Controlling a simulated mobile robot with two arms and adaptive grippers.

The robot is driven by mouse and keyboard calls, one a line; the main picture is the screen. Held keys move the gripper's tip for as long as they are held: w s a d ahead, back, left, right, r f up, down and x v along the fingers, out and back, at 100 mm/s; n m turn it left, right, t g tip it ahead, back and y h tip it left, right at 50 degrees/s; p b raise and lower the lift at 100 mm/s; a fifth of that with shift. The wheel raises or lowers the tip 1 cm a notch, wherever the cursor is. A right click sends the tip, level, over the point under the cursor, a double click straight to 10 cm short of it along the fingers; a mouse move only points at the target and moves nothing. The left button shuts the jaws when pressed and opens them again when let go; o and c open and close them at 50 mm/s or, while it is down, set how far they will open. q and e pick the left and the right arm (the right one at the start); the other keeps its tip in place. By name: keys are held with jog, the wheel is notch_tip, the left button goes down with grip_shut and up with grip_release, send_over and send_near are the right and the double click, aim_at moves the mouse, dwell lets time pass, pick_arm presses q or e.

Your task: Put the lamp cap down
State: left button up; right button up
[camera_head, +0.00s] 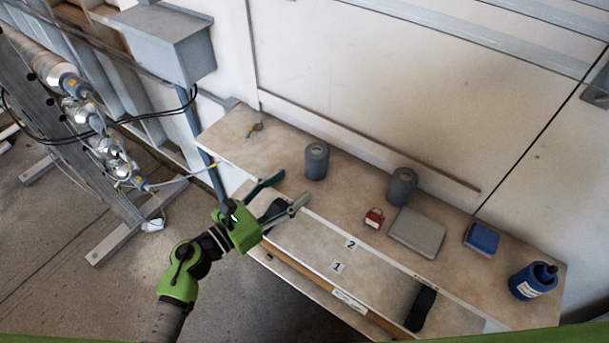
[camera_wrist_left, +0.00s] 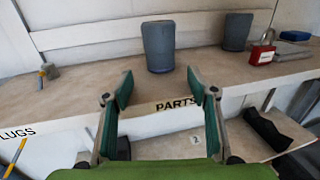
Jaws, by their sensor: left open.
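A dark grey cylinder (camera_head: 316,160), which looks like the lamp cap, stands upright on the bench, near its back edge. It also shows in the left wrist view (camera_wrist_left: 158,46), straight ahead, above the PARTS label on the bench's front edge. My left gripper (camera_head: 288,190) is open and empty, its green-padded fingers spread at the bench's front edge. In the left wrist view its fingertips (camera_wrist_left: 160,84) are apart and short of the cylinder, not touching it. A similar grey cylinder (camera_head: 402,186) stands further right. My right gripper is not in view.
A red padlock (camera_head: 374,218), grey flat box (camera_head: 417,232), blue box (camera_head: 481,239) and blue bottle (camera_head: 533,280) are on the bench's right. A small plug (camera_head: 254,130) lies at the left.

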pick_arm(q)
jog(key=v, duration=0.4)
dwell(0.5)
